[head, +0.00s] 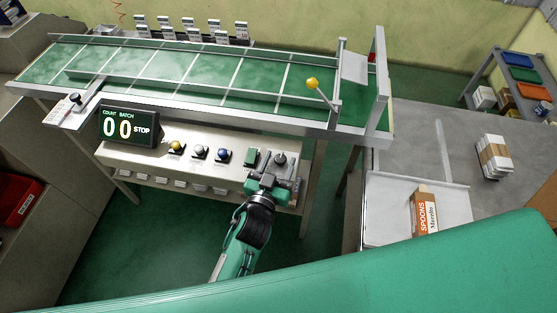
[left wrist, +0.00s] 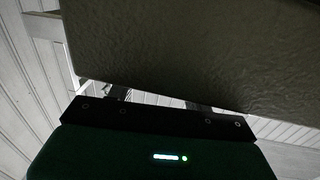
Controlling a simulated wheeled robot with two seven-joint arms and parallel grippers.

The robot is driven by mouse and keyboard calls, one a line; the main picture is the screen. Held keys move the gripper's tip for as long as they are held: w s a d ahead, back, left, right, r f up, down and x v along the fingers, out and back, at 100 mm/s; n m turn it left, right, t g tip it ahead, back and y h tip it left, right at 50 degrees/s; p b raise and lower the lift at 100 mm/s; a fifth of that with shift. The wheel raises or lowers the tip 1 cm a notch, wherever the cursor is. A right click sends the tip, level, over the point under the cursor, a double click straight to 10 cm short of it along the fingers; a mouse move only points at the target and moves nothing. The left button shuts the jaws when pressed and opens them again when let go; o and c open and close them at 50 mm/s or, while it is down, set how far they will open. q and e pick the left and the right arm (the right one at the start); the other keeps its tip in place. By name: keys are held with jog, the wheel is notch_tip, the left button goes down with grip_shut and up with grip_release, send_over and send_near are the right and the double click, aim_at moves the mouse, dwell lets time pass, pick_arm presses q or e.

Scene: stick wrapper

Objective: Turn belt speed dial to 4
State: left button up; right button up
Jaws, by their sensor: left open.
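A control panel (head: 140,160) runs along the front under the green belt. At its right end is a grey round knob (head: 280,159), which looks like the belt speed dial; its numbers are too small to read. My left gripper (head: 270,178) is open at the panel's right end, just on the near side of the knob. I cannot tell whether it touches the knob. In the left wrist view a broad grey surface (left wrist: 190,50) fills the upper middle and hides the fingertips. My right gripper is not seen.
A display (head: 129,127) reads 00 STOP. A yellow-knobbed lever (head: 312,84) stands above at the belt's right end. A SPOONS carton (head: 424,212) lies on the right table.

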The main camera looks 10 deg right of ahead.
pick_arm(q)
jog(key=shift+w, duration=0.1)
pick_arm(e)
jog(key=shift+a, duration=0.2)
pick_arm(q)
jog(key=shift+c, duration=0.6)
jog(key=c, duration=0.8)
jog(key=shift+d+r+h+p, duration=0.15)
jog(key=shift+h+p, duration=0.15)
jog(key=shift+p, duration=0.15)
jog(key=m+g+h+p, duration=0.1)
jog(key=m+h+p, duration=0.1)
jog(key=shift+w+a+r+g+p, duration=0.1)
jog(key=shift+a+r+g+p, duration=0.1)
jog(key=shift+g+p, duration=0.2)
jog(key=shift+f+m+g+h+p, duration=0.1)
jog(key=shift+m+g+h+p, duration=0.4)
jog(key=shift+h+p, duration=0.15)
jog(key=shift+w+a+f+m+g+h+p, duration=0.1)
jog(key=shift+f+m+g+h+p, duration=0.1)
jog(key=shift+m+g+h+p, duration=0.45)
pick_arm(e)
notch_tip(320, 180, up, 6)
pick_arm(q)
jog(key=shift+g, duration=0.35)
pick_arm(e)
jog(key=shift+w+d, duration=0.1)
